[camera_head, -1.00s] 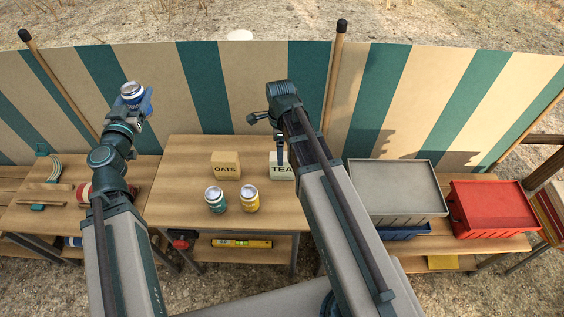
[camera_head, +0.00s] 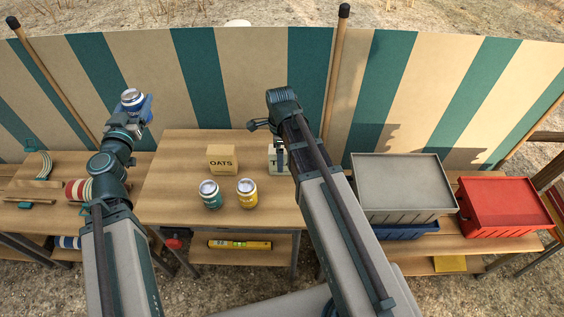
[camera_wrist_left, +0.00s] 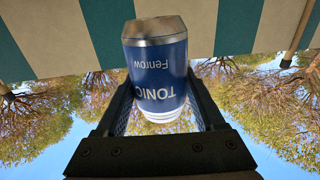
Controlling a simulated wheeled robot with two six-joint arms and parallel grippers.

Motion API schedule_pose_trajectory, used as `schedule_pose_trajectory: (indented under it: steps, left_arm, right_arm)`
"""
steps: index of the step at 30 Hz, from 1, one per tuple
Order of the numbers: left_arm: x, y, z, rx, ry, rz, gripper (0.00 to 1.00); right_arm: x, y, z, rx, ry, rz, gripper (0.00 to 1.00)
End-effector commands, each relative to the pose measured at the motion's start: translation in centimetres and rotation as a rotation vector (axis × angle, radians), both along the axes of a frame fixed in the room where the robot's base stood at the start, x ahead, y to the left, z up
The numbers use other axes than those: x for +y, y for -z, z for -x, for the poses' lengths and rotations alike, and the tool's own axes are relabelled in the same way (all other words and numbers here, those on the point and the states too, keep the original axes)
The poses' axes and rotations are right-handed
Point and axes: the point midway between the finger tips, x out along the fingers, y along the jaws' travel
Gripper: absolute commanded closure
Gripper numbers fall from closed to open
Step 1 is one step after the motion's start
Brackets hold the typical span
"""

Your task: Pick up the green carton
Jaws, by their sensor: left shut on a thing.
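No plainly green carton shows. A pale carton (camera_head: 273,163) stands at the back right of the middle table, mostly covered by my right arm; its colour and label are hard to read. My left gripper (camera_head: 133,108) is raised above the left bench, shut on a blue can (camera_head: 132,98). In the left wrist view the can (camera_wrist_left: 158,75) reads TONIC and sits between both fingers. My right arm crosses in front of the pale carton. A dark part of it (camera_head: 260,126) shows near the carton, but the right fingertips are not clear.
On the middle table stand an OATS box (camera_head: 221,159), a teal can (camera_head: 210,194) and a yellow can (camera_head: 247,193). A grey crate (camera_head: 400,186) and a red crate (camera_head: 505,205) are on the right bench. A striped windbreak (camera_head: 230,80) stands behind.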

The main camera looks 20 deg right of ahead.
Motion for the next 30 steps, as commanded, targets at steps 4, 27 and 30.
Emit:
schedule_pose_trajectory:
  steps: [4, 27, 30]
  left_arm:
    - [0.0, 1.4, 0.0, 0.000, 0.000, 0.000, 0.82]
    - [0.0, 5.0, 0.0, 0.000, 0.000, 0.000, 0.82]
    - [0.0, 5.0, 0.0, 0.000, 0.000, 0.000, 0.82]
  right_arm:
    - [-0.2, 1.4, -0.1, 0.000, 0.000, 0.000, 0.09]
    - [-0.5, 5.0, -0.3, 0.000, 0.000, 0.000, 0.38]
    - [-0.5, 5.0, -0.2, 0.000, 0.000, 0.000, 0.56]
